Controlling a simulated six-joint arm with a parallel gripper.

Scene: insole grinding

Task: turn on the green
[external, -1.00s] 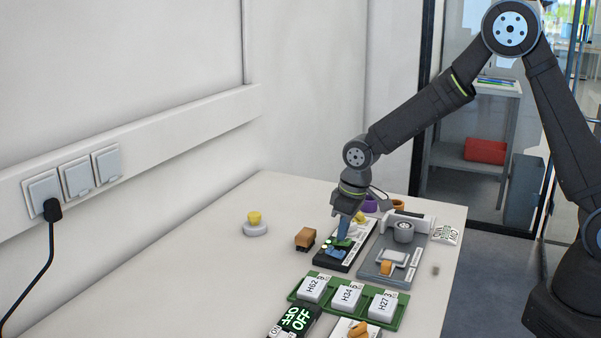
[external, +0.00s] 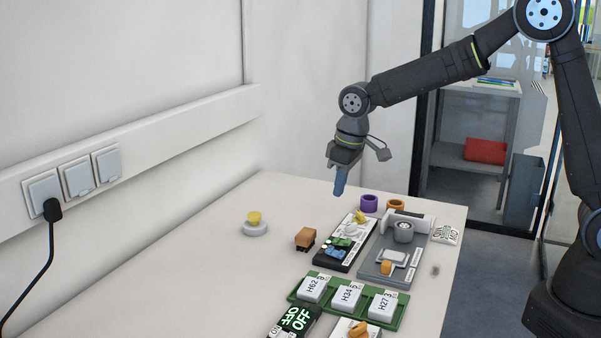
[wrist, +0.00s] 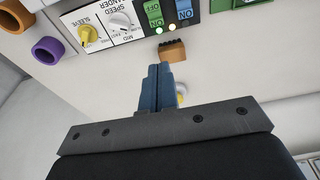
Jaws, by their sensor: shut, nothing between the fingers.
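The control panel (external: 331,262) lies on the table, with a green switch (external: 343,242) and a blue switch (external: 336,253). In the wrist view the green switch (wrist: 153,13) shows OFF and ON labels, beside the blue switch (wrist: 184,12). Two small lights (wrist: 166,29) glow near these switches. The panel also carries a yellow knob (wrist: 87,35) and a white knob (wrist: 119,22). My gripper (external: 340,190) is shut and empty, with blue fingers, in the air above the panel and clear of the switches. Its shut fingertips also show in the wrist view (wrist: 158,70).
A brown block (external: 305,238) stands left of the panel, and a yellow button (external: 255,222) farther left. A grey machine (external: 381,266) sits to the right. Purple (external: 369,203) and orange (external: 396,205) rings stand behind. A green tray (external: 404,313) with labelled white blocks is in front.

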